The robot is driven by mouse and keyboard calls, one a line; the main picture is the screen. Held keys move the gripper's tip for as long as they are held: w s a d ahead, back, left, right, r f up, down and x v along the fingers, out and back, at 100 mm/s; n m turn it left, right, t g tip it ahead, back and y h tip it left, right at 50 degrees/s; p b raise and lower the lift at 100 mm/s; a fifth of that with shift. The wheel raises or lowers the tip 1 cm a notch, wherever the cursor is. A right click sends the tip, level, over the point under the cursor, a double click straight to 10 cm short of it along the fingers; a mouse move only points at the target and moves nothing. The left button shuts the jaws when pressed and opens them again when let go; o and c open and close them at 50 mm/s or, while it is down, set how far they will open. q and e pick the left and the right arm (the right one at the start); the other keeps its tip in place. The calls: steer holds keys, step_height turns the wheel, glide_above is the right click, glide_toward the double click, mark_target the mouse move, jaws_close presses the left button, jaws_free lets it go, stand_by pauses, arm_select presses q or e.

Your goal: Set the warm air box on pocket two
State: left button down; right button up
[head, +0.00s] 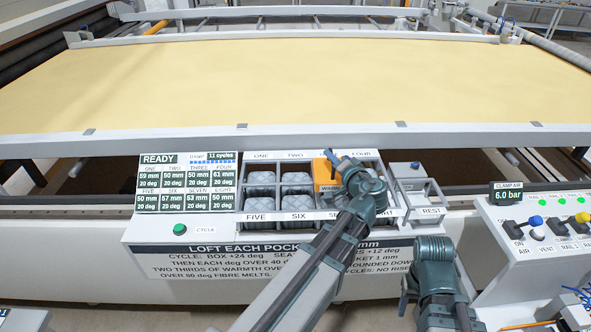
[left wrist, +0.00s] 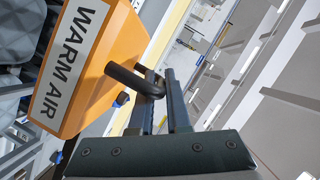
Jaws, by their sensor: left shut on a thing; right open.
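The orange warm air box (head: 325,172) is over the third column of the top row of pockets, partly covering that column's label. In the left wrist view, its "WARM AIR" face and dark handle (left wrist: 130,78) show. My left gripper (head: 333,160) is shut on the handle; its fingers (left wrist: 160,100) close around it. I cannot tell whether the box touches the rack. Pocket two (head: 296,178), left of the box, holds a grey quilted pad. My right gripper (head: 407,293) is open, low at the front, right of the rack; its fingertips are hard to make out.
A display panel (head: 187,182) reads READY, with pocket two at 50 mm and 20 deg. A green cycle button (head: 180,229) sits below. The rest stand (head: 428,212) is right of the rack. A clamp air panel (head: 545,225) stands further right. Yellow fabric (head: 300,85) lies behind.

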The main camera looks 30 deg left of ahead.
arm_select(q)
steer(key=w+a+f+b, duration=0.1)
steer(key=w+a, duration=0.2)
steer(key=a, duration=1.1)
steer(key=shift+w+f, duration=0.2)
steer(key=shift+a, duration=0.15)
steer(key=f+b, duration=0.1)
steer(key=b, duration=0.1)
steer(key=a+f+b, duration=0.1)
steer(key=f+b, duration=0.1)
steer(key=shift+w+f, duration=0.15)
steer(key=shift+f, duration=0.15)
steer(key=c, duration=1.3)
jaws_free()
steer(key=shift+f, duration=0.15)
steer(key=o, duration=0.4)
